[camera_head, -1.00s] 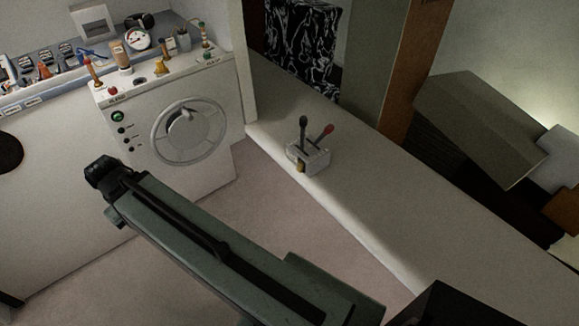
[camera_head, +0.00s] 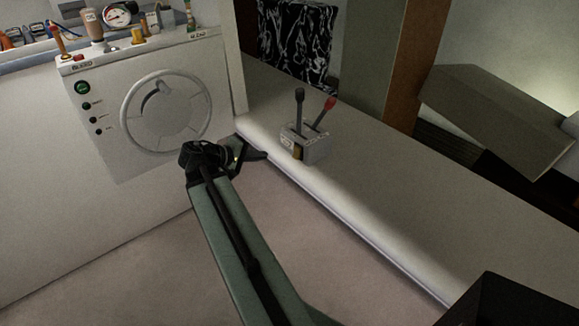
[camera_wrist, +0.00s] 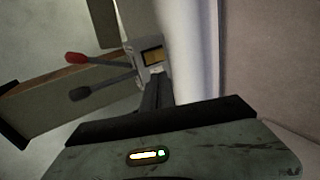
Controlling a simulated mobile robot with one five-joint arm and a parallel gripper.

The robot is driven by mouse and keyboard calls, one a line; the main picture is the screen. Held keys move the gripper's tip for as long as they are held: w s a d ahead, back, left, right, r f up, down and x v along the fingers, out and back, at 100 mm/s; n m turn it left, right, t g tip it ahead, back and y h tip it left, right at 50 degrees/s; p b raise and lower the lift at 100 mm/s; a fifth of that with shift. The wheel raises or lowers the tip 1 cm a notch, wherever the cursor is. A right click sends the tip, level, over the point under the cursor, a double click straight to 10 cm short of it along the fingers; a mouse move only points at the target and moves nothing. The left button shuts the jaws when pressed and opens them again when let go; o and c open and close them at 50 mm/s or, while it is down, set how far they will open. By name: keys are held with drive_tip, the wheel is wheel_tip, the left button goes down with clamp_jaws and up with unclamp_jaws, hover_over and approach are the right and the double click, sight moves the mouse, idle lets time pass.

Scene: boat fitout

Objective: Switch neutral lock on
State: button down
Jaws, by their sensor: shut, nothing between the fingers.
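The control box (camera_head: 309,148) stands on the white ledge, with a black-knobbed lever (camera_head: 299,108) and a red-knobbed lever (camera_head: 324,112) rising from it. A small amber-brown switch (camera_head: 297,153) sits low on its front face; I take it for the neutral lock. My gripper (camera_head: 262,155) is shut and empty, at the ledge's edge just left of the box and apart from it. In the wrist view the amber switch (camera_wrist: 153,57) on the box lies just beyond my dark fingers (camera_wrist: 157,80). The levers point left there, red above black.
The white ledge (camera_head: 400,205) runs toward the lower right, mostly clear. A white cabinet with a round dial (camera_head: 165,108) stands at the left, with small fittings on top. A grey-brown box-shaped thing (camera_head: 495,115) is at the right.

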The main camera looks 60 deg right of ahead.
sight(294, 155)
drive_tip(key=shift+r, duration=0.1)
drive_tip(key=b+x, duration=0.6)
drive_tip(key=x, duration=0.7)
drive_tip(key=shift+w+f, duration=0.15)
drive_tip(key=shift+f, duration=0.05)
drive_tip(key=shift+d+f, duration=0.1)
drive_tip(key=shift+d, duration=0.25)
